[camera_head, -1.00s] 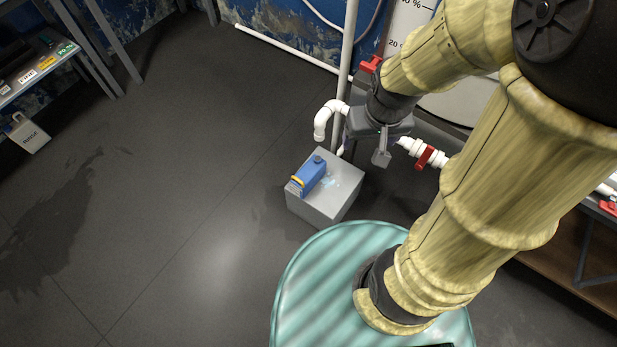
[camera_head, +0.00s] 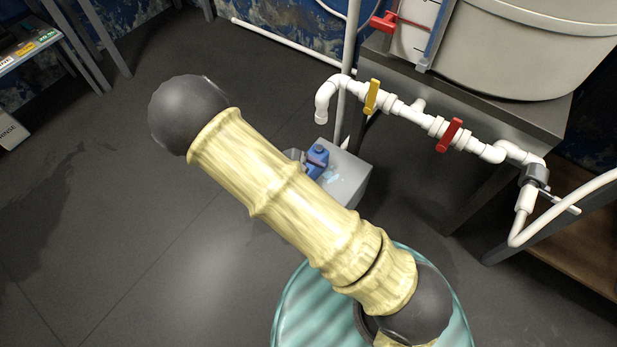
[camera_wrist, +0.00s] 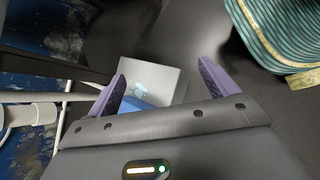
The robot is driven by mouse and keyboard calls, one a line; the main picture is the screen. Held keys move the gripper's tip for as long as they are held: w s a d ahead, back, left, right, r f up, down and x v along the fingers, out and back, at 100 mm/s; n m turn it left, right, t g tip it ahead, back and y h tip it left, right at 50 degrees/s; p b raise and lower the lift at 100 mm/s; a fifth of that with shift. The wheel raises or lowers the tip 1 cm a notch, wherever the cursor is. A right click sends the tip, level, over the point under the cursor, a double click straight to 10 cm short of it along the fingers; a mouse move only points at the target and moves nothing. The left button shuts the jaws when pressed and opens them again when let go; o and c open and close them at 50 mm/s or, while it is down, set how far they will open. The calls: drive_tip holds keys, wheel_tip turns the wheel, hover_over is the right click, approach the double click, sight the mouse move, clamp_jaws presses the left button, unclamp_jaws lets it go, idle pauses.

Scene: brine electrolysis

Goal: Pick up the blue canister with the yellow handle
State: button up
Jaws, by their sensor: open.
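The blue canister (camera_head: 318,157) sits on top of a grey block (camera_head: 346,182) on the floor in the head view. My arm covers its lower left part, and its yellow handle is hidden. In the wrist view, part of the blue canister (camera_wrist: 133,104) shows between the fingers, close to the left finger, and my gripper body hides the rest. My gripper (camera_wrist: 162,70) is open, with its two purple fingers spread. In the head view it is mostly hidden behind my arm, at the canister's left. I cannot tell whether a finger touches the canister.
White pipes with a yellow valve handle (camera_head: 371,97) and a red valve handle (camera_head: 449,136) run behind and right of the block. A large pale tank (camera_head: 530,60) stands on a table at the upper right.

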drive_tip(key=w+a+f+n+t+h+b, duration=0.1)
drive_tip(key=a+f+n+t+h+b, duration=0.1)
drive_tip(key=a+f+n+t+b, duration=0.8)
drive_tip(key=a+f+n+t, duration=0.3)
drive_tip(key=f, duration=0.4)
drive_tip(key=shift+w+a+f+h, duration=0.15)
drive_tip(key=shift+w+a+h, duration=0.15)
drive_tip(key=shift+w, duration=0.1)
drive_tip(key=shift+d, duration=0.15)
drive_tip(key=b+x, duration=0.5)
drive_tip(key=x, duration=0.7)
drive_tip(key=shift+w+b, duration=0.15)
drive_tip(key=shift+b, duration=0.25)
